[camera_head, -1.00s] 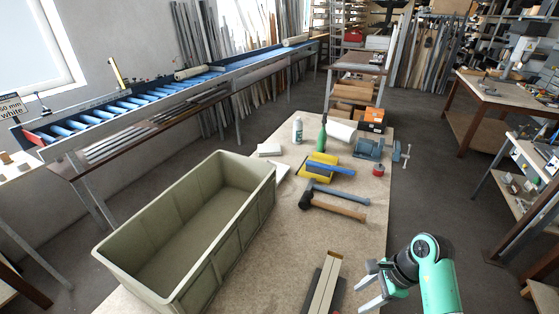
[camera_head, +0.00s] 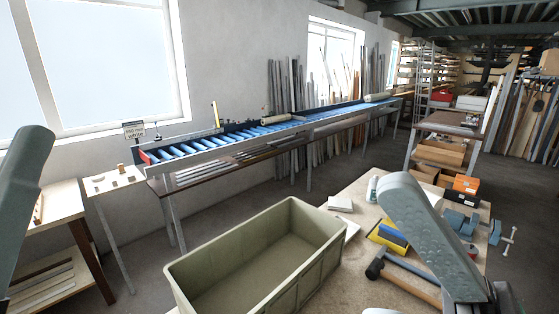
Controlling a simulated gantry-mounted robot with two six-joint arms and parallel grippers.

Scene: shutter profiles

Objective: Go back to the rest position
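My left arm shows as a grey-green link at the left edge of the head view. Its gripper is out of the picture. My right arm shows as a grey link rising over the right part of the workbench (camera_head: 345,262) and bending down to the lower edge. Its gripper is not seen. The arm link hides part of the bench top and some tools. A small pale piece is cut off at the bottom edge left of this arm; I cannot tell what it is.
An empty olive crate (camera_head: 240,228) stands on the bench's left side. A hammer (camera_head: 375,269), a blue-yellow tool (camera_head: 388,236) and a blue vise (camera_head: 462,222) lie near my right arm. A blue roller conveyor (camera_head: 230,139) runs along the wall. Floor between is clear.

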